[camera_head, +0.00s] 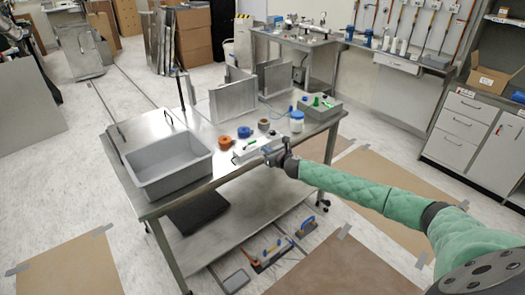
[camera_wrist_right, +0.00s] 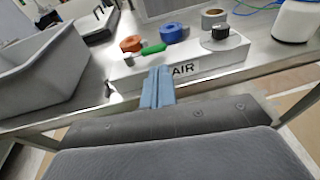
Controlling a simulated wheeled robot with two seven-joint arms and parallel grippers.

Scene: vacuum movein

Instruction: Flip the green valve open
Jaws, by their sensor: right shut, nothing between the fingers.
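The green valve handle (camera_wrist_right: 153,48) sits on top of a white box (camera_wrist_right: 205,62) marked AIR, toward the box's left part in the right wrist view. In the head view the white box (camera_head: 243,152) lies at the table's front edge, with the small green handle (camera_head: 251,147) on it. My right gripper (camera_wrist_right: 158,82) is shut and empty; its blue-grey fingertips are in front of the box, just below the handle in the picture. Whether they touch the box I cannot tell. The right gripper (camera_head: 268,153) also shows in the head view, at the box's front right. My left gripper is not in view.
A grey bin (camera_head: 168,162) stands on the metal table to the left. Orange (camera_head: 225,142), blue (camera_head: 244,132) and dark tape rolls lie behind the box. A white jar (camera_head: 297,121) and a grey box with green parts (camera_head: 320,107) are to the right.

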